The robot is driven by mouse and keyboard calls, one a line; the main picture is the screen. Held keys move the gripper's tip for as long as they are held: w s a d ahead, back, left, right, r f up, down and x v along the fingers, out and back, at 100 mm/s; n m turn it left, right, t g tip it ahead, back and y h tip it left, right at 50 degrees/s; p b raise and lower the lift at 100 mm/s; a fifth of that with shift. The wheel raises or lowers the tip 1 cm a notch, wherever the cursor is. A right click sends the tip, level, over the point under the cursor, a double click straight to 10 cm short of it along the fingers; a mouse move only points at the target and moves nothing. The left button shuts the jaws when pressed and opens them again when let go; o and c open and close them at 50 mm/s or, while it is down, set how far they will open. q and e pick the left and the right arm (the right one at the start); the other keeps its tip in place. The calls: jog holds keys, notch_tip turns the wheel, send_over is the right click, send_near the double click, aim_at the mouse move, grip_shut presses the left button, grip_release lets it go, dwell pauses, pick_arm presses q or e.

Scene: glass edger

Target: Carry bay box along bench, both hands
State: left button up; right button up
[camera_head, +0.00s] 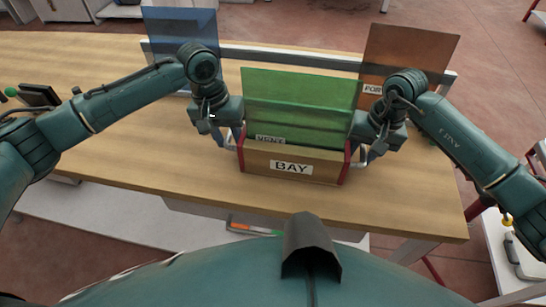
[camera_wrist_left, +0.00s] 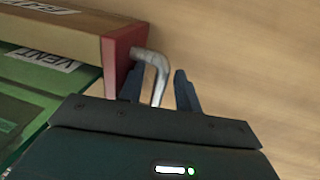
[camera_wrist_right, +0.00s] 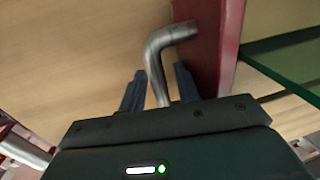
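The bay box (camera_head: 235,163) is wooden with red ends and a white BAY label, and sits on the bench (camera_head: 120,150) near its front edge. Green glass panes (camera_head: 300,95) stand in it. My left gripper (camera_head: 222,128) is at its left end. In the left wrist view the fingers (camera_wrist_left: 159,88) stand apart on either side of the bent metal handle (camera_wrist_left: 157,66), with gaps showing. My right gripper (camera_head: 368,148) is at the right end. In the right wrist view its fingers (camera_wrist_right: 160,88) are also apart, with the other handle (camera_wrist_right: 155,60) between them.
Behind the box, a blue glass pane (camera_head: 180,28) stands at the left and a brown pane (camera_head: 410,50) at the right by a metal rail (camera_head: 290,57). A dark device (camera_head: 38,95) lies at the far left. The bench left of the box is mostly clear.

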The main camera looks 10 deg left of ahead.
jog(key=shift+a, duration=0.1)
pick_arm(q)
jog(key=shift+r, duration=0.5)
pick_arm(e)
jog(key=shift+r, duration=0.1)
pick_arm(q)
notch_tip(320, 180, up, 7)
jog(key=a, duration=0.1)
jog(key=shift+a, duration=0.2)
pick_arm(e)
notch_tip(320, 180, up, 12)
jog(key=d, duration=0.2)
pick_arm(q)
jog(key=shift+f, duration=0.1)
pick_arm(e)
jog(key=shift+s+f, duration=0.15)
jog(key=shift+f, duration=0.1)
